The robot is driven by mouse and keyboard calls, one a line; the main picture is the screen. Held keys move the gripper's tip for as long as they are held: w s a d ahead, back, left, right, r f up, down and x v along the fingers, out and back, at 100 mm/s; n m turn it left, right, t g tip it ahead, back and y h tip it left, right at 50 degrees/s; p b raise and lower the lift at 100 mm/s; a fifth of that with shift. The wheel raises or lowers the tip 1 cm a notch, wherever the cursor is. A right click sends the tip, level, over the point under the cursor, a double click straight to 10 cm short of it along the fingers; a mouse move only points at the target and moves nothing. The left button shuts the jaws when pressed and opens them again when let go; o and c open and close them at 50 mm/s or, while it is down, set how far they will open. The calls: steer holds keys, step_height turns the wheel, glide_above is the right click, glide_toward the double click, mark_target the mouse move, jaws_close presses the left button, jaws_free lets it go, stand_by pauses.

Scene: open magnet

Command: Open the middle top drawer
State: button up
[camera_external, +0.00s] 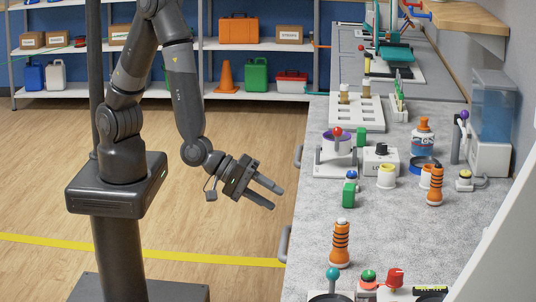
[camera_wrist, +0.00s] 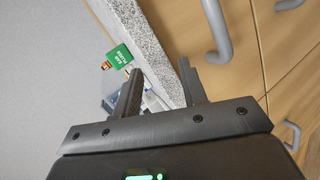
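My gripper (camera_external: 277,199) is open and empty beside the counter's left edge in the external view. In the wrist view the two dark fingers (camera_wrist: 161,68) are apart with nothing between them. Wooden drawer fronts (camera_wrist: 182,28) with grey bar handles lie beyond them. The nearest large handle (camera_wrist: 218,30) is up and right of the fingertips, apart from them. Other handles show at the top right (camera_wrist: 290,4) and lower right (camera_wrist: 292,135). In the external view, two handles (camera_external: 298,155) (camera_external: 284,243) stick out from the counter side; the fronts are hidden. I cannot tell which is the middle top drawer.
The grey speckled counter (camera_external: 400,230) holds several items, including a striped orange bottle (camera_external: 340,245) and a green box (camera_external: 350,195) near the edge. Shelves (camera_external: 255,97) with boxes stand at the back. The wooden floor (camera_external: 230,225) around my arm is clear.

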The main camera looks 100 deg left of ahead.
mark_target(284, 242)
steer(key=s+d+f+n+t+y, duration=0.2)
steer(key=s+f+n+t, duration=0.3)
steer(key=f, duration=0.5)
steer(key=shift+m+g, duration=0.5)
steer(key=shift+g, duration=0.2)
steer(key=w, duration=0.3)
steer(key=w+f, duration=0.1)
steer(key=w, duration=0.2)
steer(key=w+f, duration=0.1)
steer(key=w, duration=0.2)
steer(key=shift+w+f, duration=0.1)
steer(key=shift+w, duration=0.05)
jaws_close()
